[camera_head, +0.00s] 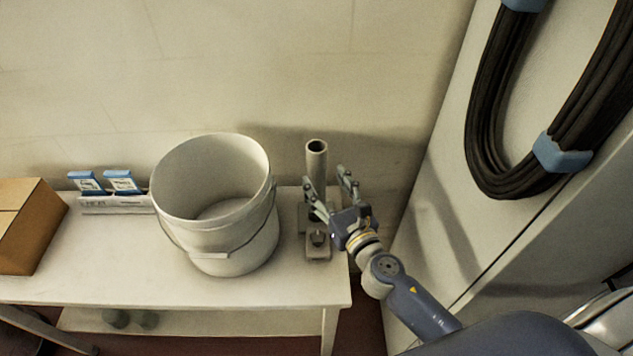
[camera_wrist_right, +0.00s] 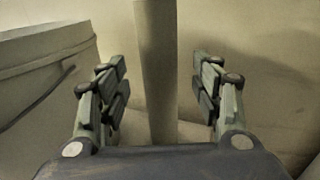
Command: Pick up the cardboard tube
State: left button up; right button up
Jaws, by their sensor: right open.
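The cardboard tube (camera_head: 316,158) stands upright near the right end of the white table (camera_head: 110,285), with its dark open top showing in the head view. In the right wrist view the tube (camera_wrist_right: 156,70) rises between the two fingers and its top is out of the picture. My right gripper (camera_head: 331,182) is open at the tube, with one finger on each side and visible gaps in the right wrist view (camera_wrist_right: 162,85). The fingers hide the tube's lower part in the head view. My left gripper is not in view.
A large white bucket (camera_head: 225,235) stands close left of the tube. A small block with a round hole (camera_head: 318,250) sits in front of the tube. A holder with blue-white packets (camera_head: 118,205) and a cardboard box (camera_head: 25,225) are further left. A cabinet with a cable coil (camera_head: 480,130) is at right.

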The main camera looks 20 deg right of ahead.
aim_at(321, 175)
jog(key=shift+w+r, duration=0.15)
jog(key=shift+w, duration=0.4)
jog(key=w, duration=0.1)
jog(key=w+p, duration=0.1)
jog(key=w, duration=0.2)
jog(key=shift+w+a, duration=0.25)
jog(key=shift+a, duration=0.15)
jog(key=c, duration=1.2)
